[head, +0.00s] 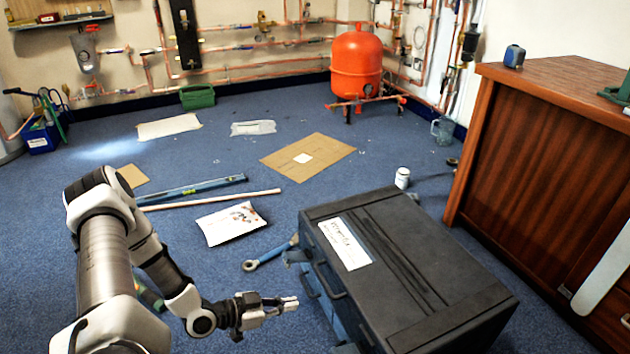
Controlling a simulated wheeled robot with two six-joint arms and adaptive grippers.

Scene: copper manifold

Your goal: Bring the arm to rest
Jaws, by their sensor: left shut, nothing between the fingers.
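My left arm comes in from the lower left of the head view. Its gripper (282,304) points right, its fingers shut with nothing between them. It hangs in front of the blue side of the dark toolbox (410,265), just left of its handle. Whether the fingertips touch the toolbox, I cannot tell. My right gripper is not in view.
A blue wrench (270,254) lies left of the toolbox, near a white printed packet (231,223). A blue spirit level (195,189) and a copper pipe (215,199) lie behind. A wooden cabinet (545,160) stands right. Blue carpet is open around the cardboard sheet (308,170).

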